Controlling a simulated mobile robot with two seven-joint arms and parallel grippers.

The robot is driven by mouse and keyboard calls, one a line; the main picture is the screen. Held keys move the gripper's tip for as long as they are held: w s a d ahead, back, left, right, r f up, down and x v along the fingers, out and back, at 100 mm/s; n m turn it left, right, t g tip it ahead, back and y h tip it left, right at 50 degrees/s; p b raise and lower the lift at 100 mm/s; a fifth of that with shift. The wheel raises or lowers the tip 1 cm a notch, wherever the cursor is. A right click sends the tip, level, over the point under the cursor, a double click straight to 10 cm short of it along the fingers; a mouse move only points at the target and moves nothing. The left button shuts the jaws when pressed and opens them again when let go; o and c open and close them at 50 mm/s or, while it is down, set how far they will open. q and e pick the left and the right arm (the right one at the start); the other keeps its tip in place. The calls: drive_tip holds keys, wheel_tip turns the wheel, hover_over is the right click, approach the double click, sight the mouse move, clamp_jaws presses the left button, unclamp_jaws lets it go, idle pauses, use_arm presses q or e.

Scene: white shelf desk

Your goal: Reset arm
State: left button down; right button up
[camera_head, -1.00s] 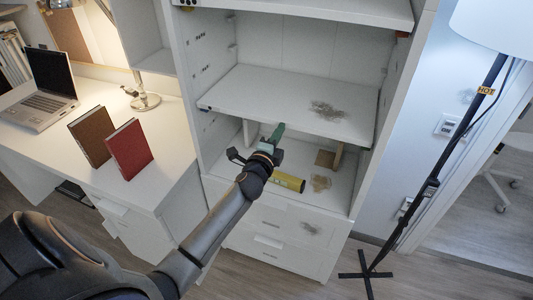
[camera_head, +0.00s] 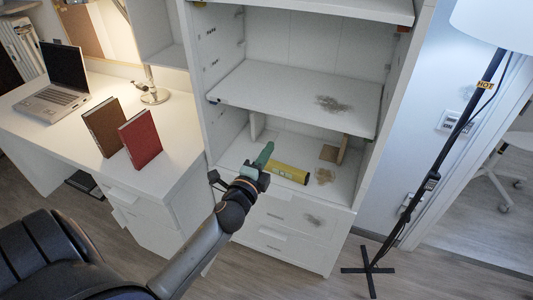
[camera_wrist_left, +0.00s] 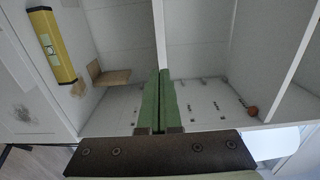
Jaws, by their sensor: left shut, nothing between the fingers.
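My left gripper (camera_head: 262,158) is in front of the lower compartment of the white shelf (camera_head: 300,95), with its green fingers pointing into it. In the left wrist view its green fingers (camera_wrist_left: 160,100) lie together with nothing between them. A yellow level-like object (camera_head: 289,173) lies on the lower shelf board, just right of the gripper and apart from it. It also shows at the upper left in the left wrist view (camera_wrist_left: 50,45). My right gripper is not in view.
A brown wooden bookend-like piece (camera_head: 330,153) stands at the right of the lower compartment. Dark smudges mark the boards. A desk (camera_head: 90,180) on the left holds a laptop (camera_head: 57,85), a brown book (camera_head: 103,127) and a red book (camera_head: 141,138). A floor lamp (camera_head: 433,180) stands right.

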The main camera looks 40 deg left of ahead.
use_arm(q)
drive_tip(key=shift+s+d, duration=0.1)
drive_tip(key=shift+s, duration=0.25)
drive_tip(key=s+d+f+n+g+h, duration=0.3)
drive_tip(key=s+d+f+n, duration=0.3)
drive_tip(key=s+f, duration=0.5)
drive_tip(key=s+d+f+n+g+h+p, duration=0.1)
drive_tip(key=s+d+f+n+g+h, duration=0.2)
drive_tip(key=s+d+f, duration=0.7)
drive_tip(key=f+n+g, duration=0.1)
drive_tip(key=n+g, duration=0.1)
drive_tip(key=n, duration=0.2)
drive_tip(key=shift+s+d+f+g, duration=0.2)
drive_tip(key=shift+s+f+g, duration=0.05)
drive_tip(key=shift+s+g, duration=0.1)
